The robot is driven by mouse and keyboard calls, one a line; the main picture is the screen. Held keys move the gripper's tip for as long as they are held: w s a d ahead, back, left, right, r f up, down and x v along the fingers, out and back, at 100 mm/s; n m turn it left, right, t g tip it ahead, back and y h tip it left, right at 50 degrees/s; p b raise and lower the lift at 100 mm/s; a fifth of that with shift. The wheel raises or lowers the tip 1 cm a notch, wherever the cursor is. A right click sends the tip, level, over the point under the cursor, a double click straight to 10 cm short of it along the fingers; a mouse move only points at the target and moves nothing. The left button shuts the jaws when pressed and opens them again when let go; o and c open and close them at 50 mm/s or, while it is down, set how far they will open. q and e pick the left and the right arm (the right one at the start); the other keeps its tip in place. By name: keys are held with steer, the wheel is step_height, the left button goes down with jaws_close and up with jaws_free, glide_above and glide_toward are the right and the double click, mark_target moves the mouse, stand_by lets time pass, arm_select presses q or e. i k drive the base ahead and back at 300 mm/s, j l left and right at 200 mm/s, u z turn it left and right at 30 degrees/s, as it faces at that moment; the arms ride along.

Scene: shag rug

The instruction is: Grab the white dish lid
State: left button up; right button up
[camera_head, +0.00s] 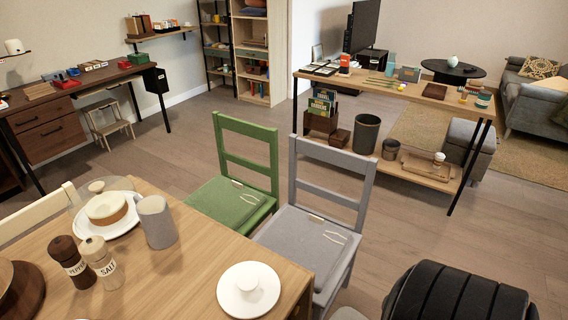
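The white dish lid (248,290) is a round white disc with a raised knob in its middle. It lies flat near the front right corner of the wooden dining table (190,275). Nothing covers it, and I cannot tell whether anything is under it. Neither of my grippers is in view.
On the table's left are a grey cup (156,222), a white plate (92,222) bearing a small lidded dish, and pepper (74,262) and salt (101,262) mills. Green (235,190) and grey (315,235) chairs stand behind the table. A black padded object (455,295) is at bottom right.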

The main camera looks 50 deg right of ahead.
mark_target(248, 289)
steer(key=z, duration=1.15)
